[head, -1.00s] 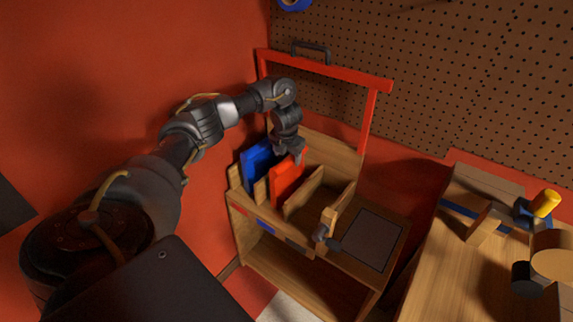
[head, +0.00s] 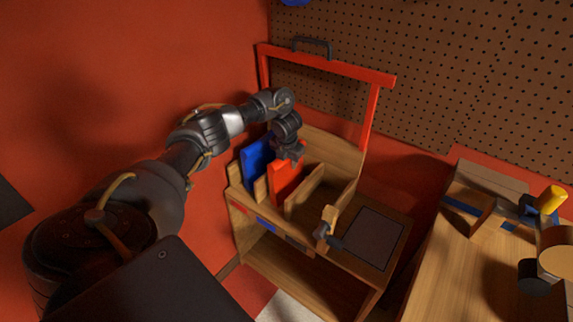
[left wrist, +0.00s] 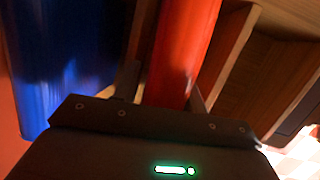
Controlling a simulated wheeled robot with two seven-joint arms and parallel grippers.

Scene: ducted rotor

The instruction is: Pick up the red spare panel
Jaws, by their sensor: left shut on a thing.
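The red spare panel (head: 285,181) stands upright in a slot of the wooden rack, just right of the blue panel (head: 256,160). My left gripper (head: 291,158) is over the top of the red panel and shut on it. In the left wrist view the red panel (left wrist: 184,50) runs between the two fingers (left wrist: 165,90). The blue panel (left wrist: 65,65) is beside it on the left, apart from the fingers. The lower part of the red panel is hidden in the rack. My right gripper is not in view.
The wooden rack (head: 238,192) has dividers, an empty slot right of the red panel, and a red frame (head: 330,65) rising behind. A grey pad (head: 372,239) lies on its right side. A wooden bench (head: 455,265) with tools stands at the right. A pegboard (head: 430,80) is behind.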

